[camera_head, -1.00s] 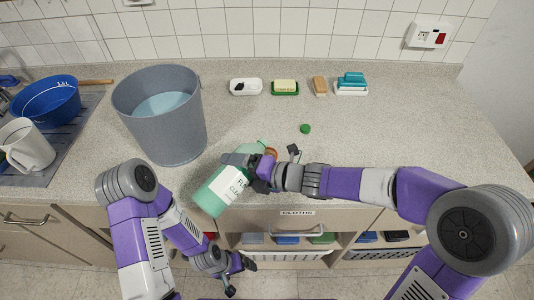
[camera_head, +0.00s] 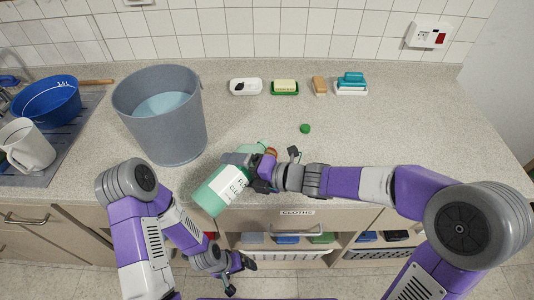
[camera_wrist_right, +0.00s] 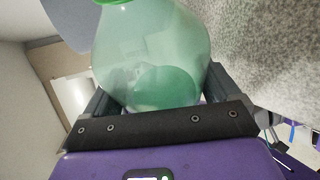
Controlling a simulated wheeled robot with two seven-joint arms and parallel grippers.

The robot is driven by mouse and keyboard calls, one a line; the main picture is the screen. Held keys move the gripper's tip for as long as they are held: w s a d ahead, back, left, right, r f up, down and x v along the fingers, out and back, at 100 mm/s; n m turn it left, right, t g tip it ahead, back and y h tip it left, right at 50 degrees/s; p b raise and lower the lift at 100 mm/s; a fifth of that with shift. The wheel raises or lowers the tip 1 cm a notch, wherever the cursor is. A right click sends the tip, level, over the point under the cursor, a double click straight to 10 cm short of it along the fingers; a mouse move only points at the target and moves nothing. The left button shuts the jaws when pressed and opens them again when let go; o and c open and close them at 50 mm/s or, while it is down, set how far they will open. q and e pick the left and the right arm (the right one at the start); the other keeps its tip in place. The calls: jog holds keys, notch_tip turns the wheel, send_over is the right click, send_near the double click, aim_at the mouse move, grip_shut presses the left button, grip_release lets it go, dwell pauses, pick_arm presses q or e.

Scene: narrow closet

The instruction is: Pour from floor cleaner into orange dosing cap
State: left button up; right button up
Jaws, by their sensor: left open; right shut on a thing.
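The floor cleaner is a green see-through bottle with a white label (camera_head: 228,185). My right gripper (camera_head: 247,166) is shut on it. The bottle is tilted over the counter's front edge, its labelled body toward the lower left and its upper end toward the upper right. In the right wrist view the bottle (camera_wrist_right: 150,50) fills the space between the fingers, with a green ring at its neck. The orange dosing cap (camera_head: 271,152) is on the counter beside the bottle's upper end, partly hidden by my right gripper. No stream is visible. My left gripper (camera_head: 240,276) is open and empty, low before the cabinet.
A small green cap (camera_head: 305,129) lies on the counter. A grey bucket of water (camera_head: 190,125) stands left of the bottle. Soap, a brush and sponge dishes line the back. A blue basin (camera_head: 48,105) and white jug (camera_head: 28,145) are at the left.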

jog(key=shift+r+m+y+p, duration=0.3)
jog(key=shift+r+m+p, duration=0.2)
jog(key=shift+p, duration=0.1)
dwell(2.8)
